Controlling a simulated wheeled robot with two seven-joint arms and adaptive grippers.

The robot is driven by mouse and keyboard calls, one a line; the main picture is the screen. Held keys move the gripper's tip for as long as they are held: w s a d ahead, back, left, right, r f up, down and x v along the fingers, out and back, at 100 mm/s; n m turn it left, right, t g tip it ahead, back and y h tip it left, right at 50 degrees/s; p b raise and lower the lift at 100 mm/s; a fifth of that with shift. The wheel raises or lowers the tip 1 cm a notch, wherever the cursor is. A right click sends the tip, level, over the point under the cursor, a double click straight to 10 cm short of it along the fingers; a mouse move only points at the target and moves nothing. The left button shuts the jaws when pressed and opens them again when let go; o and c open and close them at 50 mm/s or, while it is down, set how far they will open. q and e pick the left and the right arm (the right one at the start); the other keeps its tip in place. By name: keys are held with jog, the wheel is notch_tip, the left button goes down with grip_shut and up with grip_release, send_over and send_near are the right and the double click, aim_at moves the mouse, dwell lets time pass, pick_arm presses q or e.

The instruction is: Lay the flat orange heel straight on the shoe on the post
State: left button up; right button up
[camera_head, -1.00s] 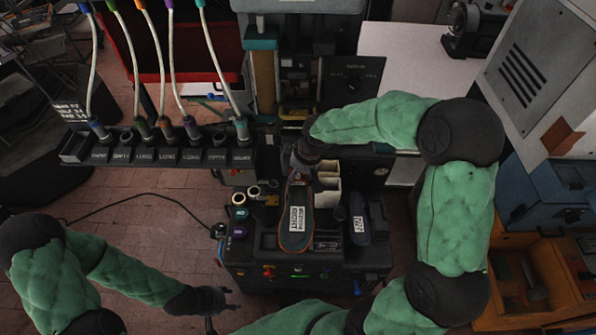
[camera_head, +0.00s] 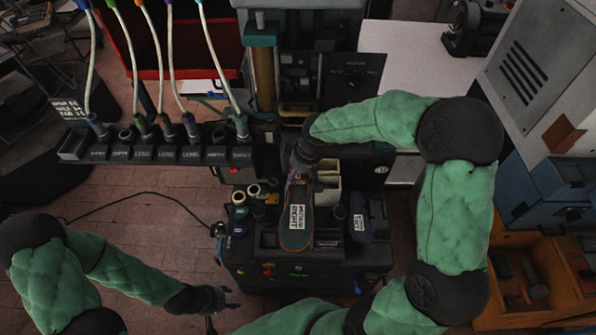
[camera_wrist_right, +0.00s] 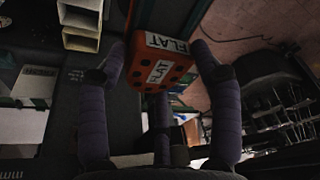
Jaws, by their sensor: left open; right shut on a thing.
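The shoe (camera_head: 297,228) stands sole-up on the post, a long dark sole with an orange edge and a white label reading RIGHT. My right gripper (camera_head: 300,172) is over the far end of that sole in the head view. In the right wrist view it is shut on the flat orange heel (camera_wrist_right: 160,66), a block with dark holes and white FLAT labels, between its dark fingers. The heel is mostly hidden in the head view, and I cannot tell whether it touches the shoe. My left gripper (camera_head: 222,306) is open and empty at the lower left, apart from the machine.
A second dark sole (camera_head: 362,222) lies to the right of the shoe. Pale open boxes (camera_head: 328,185) stand close right of my right gripper. Small round pots (camera_head: 239,205) stand left of the shoe. A labelled rack (camera_head: 155,150) with cables is at the upper left.

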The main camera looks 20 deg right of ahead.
jog(key=shift+f+b, duration=0.3)
jog(key=shift+f, duration=0.05)
jog(key=o, duration=1.2)
jog(key=v, duration=1.2)
